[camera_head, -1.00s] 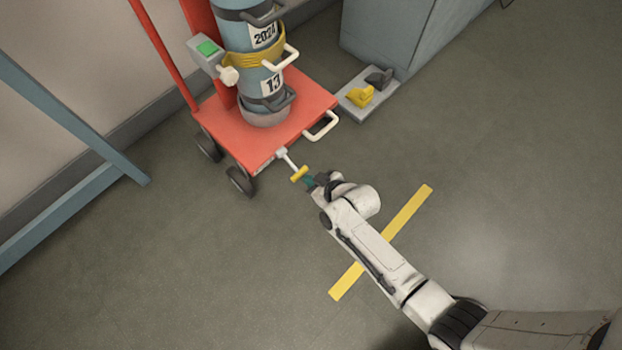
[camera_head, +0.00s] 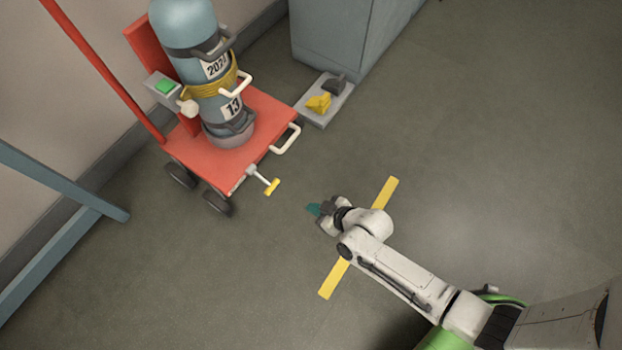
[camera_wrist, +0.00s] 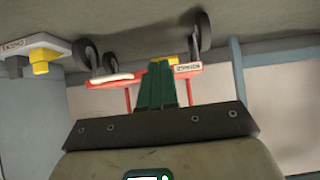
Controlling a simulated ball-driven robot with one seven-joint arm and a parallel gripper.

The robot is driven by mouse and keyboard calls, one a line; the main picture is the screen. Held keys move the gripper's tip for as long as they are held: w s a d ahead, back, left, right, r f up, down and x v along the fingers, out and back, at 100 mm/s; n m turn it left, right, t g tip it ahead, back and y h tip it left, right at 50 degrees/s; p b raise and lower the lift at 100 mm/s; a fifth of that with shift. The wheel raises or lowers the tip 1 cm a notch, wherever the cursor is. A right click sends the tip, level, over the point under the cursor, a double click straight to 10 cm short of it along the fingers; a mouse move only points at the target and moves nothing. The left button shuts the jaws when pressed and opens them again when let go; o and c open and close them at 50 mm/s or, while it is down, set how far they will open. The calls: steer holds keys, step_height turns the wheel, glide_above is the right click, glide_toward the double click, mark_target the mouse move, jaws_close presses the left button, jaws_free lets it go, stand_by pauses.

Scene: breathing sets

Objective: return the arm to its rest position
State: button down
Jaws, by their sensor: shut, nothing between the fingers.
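My gripper (camera_head: 315,210) is at the end of my white arm, low over the floor in the head view. Its teal fingers are closed together with nothing between them. The wrist view shows the shut fingers (camera_wrist: 157,88) pointing at the red trolley. The red trolley (camera_head: 190,158) stands to the upper left of my gripper, with clear floor between them. A yellow-tipped lever (camera_head: 272,187) sticks out from its front edge, apart from my fingers. My arm is partly stretched out over a yellow floor strip (camera_head: 334,279).
A blue-grey cylinder (camera_head: 190,80) stands on the trolley. A grey plate with yellow and dark pedals (camera_head: 319,103) lies by a grey cabinet (camera_head: 325,40). A blue frame (camera_head: 60,190) is at left. The floor on the right is open.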

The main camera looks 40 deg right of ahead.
stand_by(0.5)
steer(key=s+d+r+m+g+h+p, duration=0.1)
steer(key=s+d+r+m+g, duration=0.2)
steer(key=s+r, duration=0.55)
steer(key=s+d+r+m+g+h, duration=0.1)
steer(key=s+d+r+g+h, duration=0.15)
steer(key=s+r+g, duration=0.65)
steer(key=w+r+t+p, duration=0.3)
steer(key=r+p, duration=2.9)
steer(key=r, duration=0.2)
steer(key=shift+d+r+n+y, duration=0.15)
steer(key=shift+r+n+y, duration=0.05)
steer(key=shift+n+y, duration=0.15)
steer(key=shift+w, duration=0.1)
